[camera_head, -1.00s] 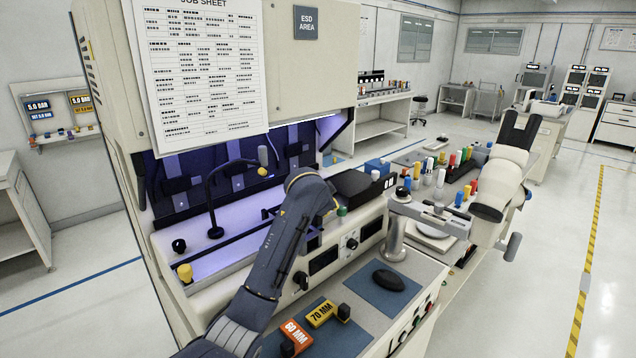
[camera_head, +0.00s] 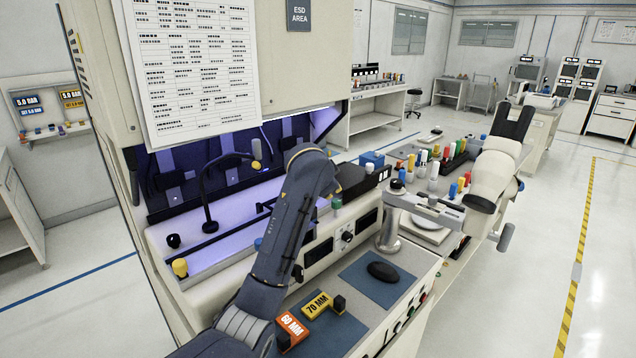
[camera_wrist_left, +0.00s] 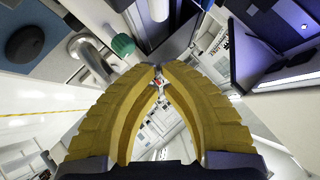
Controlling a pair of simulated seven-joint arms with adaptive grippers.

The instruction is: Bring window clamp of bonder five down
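The bonder (camera_head: 330,250) is a cream machine with a violet-lit recess. No number is readable on it, and I cannot tell which part is its window clamp. A green-topped knob (camera_head: 336,204) stands on its front ledge beside my left arm, and a green knob also shows in the left wrist view (camera_wrist_left: 122,45). A yellow knob (camera_head: 180,267) and a black knob (camera_head: 173,241) stand at the ledge's left end. My left gripper (camera_wrist_left: 159,70) has yellow fingers with tips together and nothing visible between them. In the head view it is hidden behind my arm. My right gripper is not in view.
A black gooseneck (camera_head: 207,205) rises from the ledge left of my arm. A white microscope (camera_head: 495,172) with black eyepieces stands at right. A mouse (camera_head: 383,271) and 60 MM (camera_head: 291,330) and 70 MM (camera_head: 317,304) blocks lie in front. The floor at far right is clear.

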